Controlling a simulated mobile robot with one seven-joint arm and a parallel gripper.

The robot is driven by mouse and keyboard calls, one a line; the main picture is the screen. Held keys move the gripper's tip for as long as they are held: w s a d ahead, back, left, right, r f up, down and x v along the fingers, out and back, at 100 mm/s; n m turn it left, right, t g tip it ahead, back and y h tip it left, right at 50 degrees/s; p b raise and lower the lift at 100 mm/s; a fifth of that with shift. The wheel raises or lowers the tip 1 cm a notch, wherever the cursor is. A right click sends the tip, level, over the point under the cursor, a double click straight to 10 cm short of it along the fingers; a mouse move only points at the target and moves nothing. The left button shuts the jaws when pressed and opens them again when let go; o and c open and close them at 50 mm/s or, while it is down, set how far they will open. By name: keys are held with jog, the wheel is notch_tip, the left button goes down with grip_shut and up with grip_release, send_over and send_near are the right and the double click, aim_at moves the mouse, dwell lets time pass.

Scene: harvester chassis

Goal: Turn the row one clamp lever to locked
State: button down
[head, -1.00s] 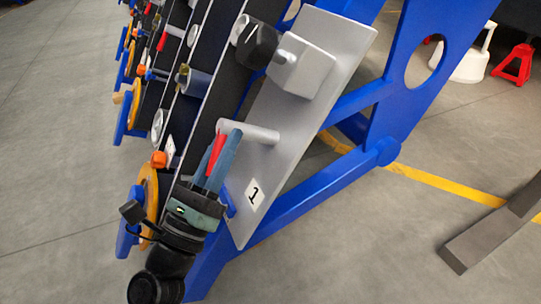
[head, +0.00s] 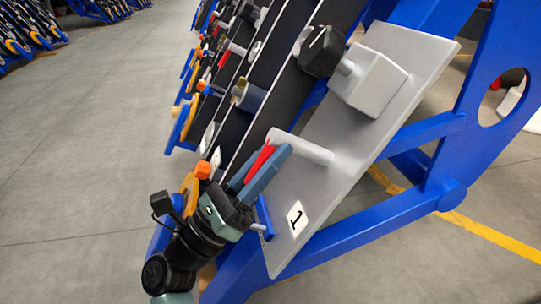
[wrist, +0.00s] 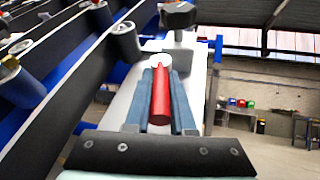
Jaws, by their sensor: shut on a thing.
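The red clamp lever (head: 259,162) is at the grey row one plate (head: 340,160), which bears a white label marked 1 (head: 297,217). In the head view the lever slants up to the right, near a light grey cylinder (head: 300,147). My gripper (head: 276,152) is at the plate's lower left edge, its blue-grey fingers around the lever. In the wrist view the red lever (wrist: 160,98) lies lengthwise between the fingers of my gripper (wrist: 161,75), which is shut on it. The lever's far end meets a pale round piece (wrist: 179,63).
A grey block (head: 370,80) and a black knob (head: 320,50) sit higher on the plate. An orange knob (head: 203,169) is left of my gripper. Blue frame beams (head: 375,232) run below and right. The floor at left (head: 80,180) is clear.

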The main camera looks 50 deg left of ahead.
jog(key=c, duration=0.8)
grip_release()
jog(key=shift+o, duration=0.2)
jog(key=p+v, duration=0.4)
jog(key=v, duration=0.9)
